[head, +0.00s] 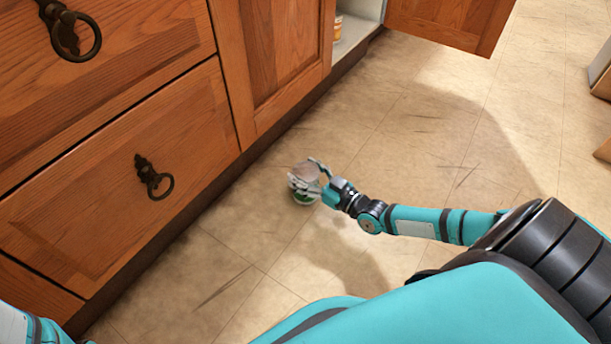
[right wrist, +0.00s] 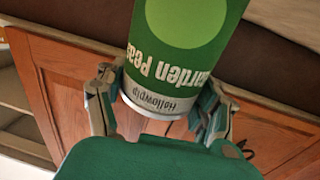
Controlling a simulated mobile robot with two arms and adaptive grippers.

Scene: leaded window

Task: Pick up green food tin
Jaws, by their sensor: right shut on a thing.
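The green food tin (head: 303,199) shows in the head view close to the floor, in front of the wooden cabinets. Its pale round end faces up. My right gripper (head: 309,181) is shut around it from the right. The right wrist view shows the tin's green label (right wrist: 185,50), with "Garden Peas" upside down, between the fingers of my right gripper (right wrist: 160,112). I cannot tell whether the tin touches the floor. Part of my left arm shows at the lower left, but its gripper is out of view.
Wooden drawers with dark ring handles (head: 152,178) stand at the left. An open cabinet door (head: 450,22) juts out at the top, beside a pale shelf (head: 357,32) holding an orange-labelled item (head: 338,27).

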